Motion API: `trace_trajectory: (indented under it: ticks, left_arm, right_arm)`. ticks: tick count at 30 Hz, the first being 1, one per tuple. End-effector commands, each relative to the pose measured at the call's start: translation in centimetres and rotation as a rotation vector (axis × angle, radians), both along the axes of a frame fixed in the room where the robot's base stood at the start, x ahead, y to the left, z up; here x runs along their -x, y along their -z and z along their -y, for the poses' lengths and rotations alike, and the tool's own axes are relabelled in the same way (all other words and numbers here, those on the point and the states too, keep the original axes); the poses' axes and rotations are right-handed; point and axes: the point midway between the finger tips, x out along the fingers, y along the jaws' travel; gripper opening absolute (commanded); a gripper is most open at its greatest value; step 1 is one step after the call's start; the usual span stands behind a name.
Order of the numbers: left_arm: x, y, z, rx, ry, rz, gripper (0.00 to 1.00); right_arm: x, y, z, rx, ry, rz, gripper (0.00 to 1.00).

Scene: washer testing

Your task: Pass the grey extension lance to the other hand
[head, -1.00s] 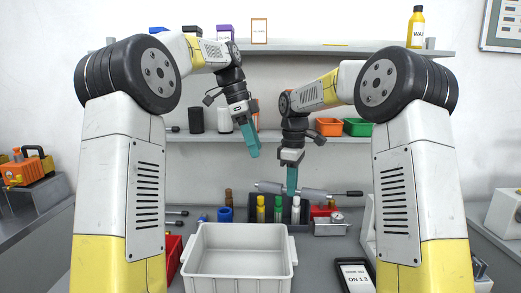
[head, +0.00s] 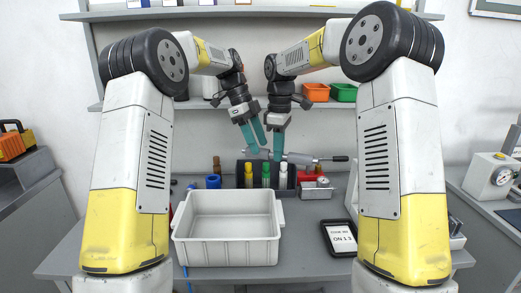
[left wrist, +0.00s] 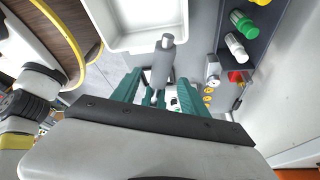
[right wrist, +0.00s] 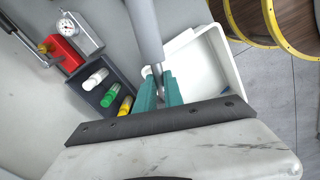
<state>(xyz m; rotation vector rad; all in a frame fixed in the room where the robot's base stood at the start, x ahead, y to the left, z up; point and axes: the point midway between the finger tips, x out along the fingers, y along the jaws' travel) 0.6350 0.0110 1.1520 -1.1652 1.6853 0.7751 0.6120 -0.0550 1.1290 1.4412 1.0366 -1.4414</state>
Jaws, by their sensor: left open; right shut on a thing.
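The grey extension lance (head: 305,158) is held roughly level above the bench, behind the white bin. My right gripper (head: 277,151) is shut on its thin rod near the left end. In the right wrist view the lance's grey body (right wrist: 145,30) runs up from between the fingers (right wrist: 160,92). My left gripper (head: 260,148) is open, close beside the right gripper at the lance's left end. In the left wrist view the lance (left wrist: 163,62) lies between the spread fingers (left wrist: 156,88). I cannot tell whether they touch it.
The white bin (head: 178,238) stands below in front. A dark rack with yellow (head: 249,175), green (head: 266,174) and white (head: 283,176) bottles is behind it. A gauge box (head: 318,188) and a tablet (head: 340,237) are to the right. Shelves line the back wall.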

Motion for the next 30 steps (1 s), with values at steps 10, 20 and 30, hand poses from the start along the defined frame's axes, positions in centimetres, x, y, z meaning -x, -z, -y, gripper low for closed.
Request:
trace_trajectory:
  ticks: [10, 20, 30]
  left_arm:
    - [0.4, 2.9, 1.1, 0.000, 0.000, -0.001, 0.52]
    - [0.4, 2.9, 1.1, 0.000, -0.001, 0.000, 0.38]
    - [0.4, 2.9, 1.2, 0.001, -0.001, 0.002, 0.00]
  right_arm:
    - [0.0, 0.0, 0.0, 0.000, 0.000, 0.001, 0.00]
    - [0.0, 0.0, 0.0, 0.000, 0.000, 0.001, 0.00]
    - [0.0, 0.0, 0.0, 0.000, -0.001, 0.000, 0.16]
